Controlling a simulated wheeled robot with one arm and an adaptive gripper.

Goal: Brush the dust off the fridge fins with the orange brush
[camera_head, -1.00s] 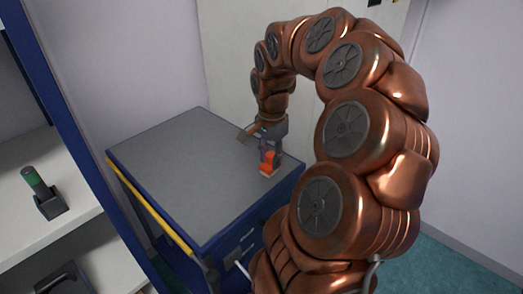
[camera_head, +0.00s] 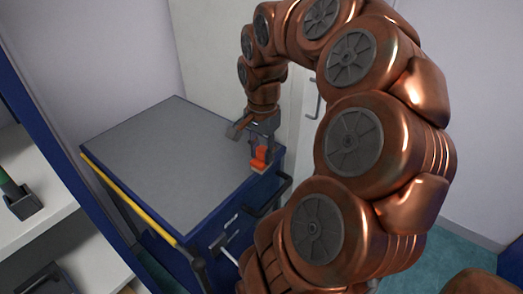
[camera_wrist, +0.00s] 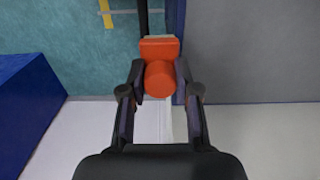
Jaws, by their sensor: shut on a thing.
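The orange brush (camera_head: 259,160) is held upright between the fingers of my gripper (camera_head: 258,142), by the right front edge of the cart's grey top. In the wrist view my gripper (camera_wrist: 160,85) is shut on the brush's round orange handle (camera_wrist: 160,78), with its orange block and a pale strip of bristles beyond. I cannot tell whether the bristles touch anything. No fridge fins can be made out in either view.
The blue cart (camera_head: 217,245) has a bare grey top (camera_head: 160,150), a yellow rail (camera_head: 125,198) and dark handles. White shelves (camera_head: 45,235) with a green-topped tool (camera_head: 8,187) stand at the left. A pale door or panel (camera_head: 230,50) stands behind the cart. Teal floor shows.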

